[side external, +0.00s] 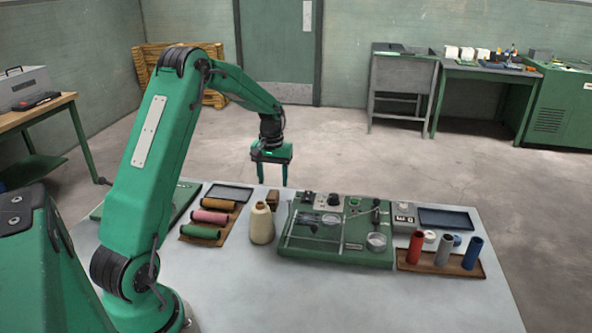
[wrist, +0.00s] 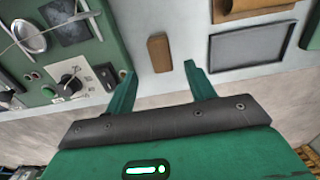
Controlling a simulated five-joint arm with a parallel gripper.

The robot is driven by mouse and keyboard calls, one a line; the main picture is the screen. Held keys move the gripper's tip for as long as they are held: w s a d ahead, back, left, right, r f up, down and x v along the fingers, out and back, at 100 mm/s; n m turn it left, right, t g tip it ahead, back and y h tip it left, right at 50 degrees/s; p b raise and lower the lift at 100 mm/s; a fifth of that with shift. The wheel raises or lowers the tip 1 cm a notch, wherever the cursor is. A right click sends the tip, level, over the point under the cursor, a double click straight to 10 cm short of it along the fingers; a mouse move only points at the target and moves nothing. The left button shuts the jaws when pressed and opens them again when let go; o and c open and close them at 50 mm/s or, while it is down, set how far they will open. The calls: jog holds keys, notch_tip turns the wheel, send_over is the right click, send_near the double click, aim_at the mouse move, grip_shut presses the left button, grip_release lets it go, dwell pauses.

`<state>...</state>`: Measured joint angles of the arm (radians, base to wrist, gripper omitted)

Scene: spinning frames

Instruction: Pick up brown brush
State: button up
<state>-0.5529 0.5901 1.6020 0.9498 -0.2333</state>
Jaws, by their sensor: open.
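The brown brush (wrist: 160,53) is a small brown block with rounded ends in the wrist view, lying on the grey table between and beyond my fingertips. The wrist view also shows my gripper (wrist: 158,68) open, the brush lying roughly in line with the gap. The fingers do not appear to touch the brush.
A green machine panel (side external: 335,256) is right of the brush. The cream cone (side external: 262,224) stands in front of it. A dark tray (side external: 230,193) and a wooden tray (side external: 186,235) with coloured spools lie left. Another wooden tray (side external: 470,269) holds upright spools at right. Bare table surrounds the brush narrowly.

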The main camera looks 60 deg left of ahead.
aim_at(273, 194)
jog(key=shift+f, duration=0.75)
jog(key=shift+f, duration=0.1)
jog(key=shift+s+f, duration=0.2)
jog(key=shift+f, duration=2.3)
jog(key=shift+c, duration=0.4)
jog(key=c, duration=1)
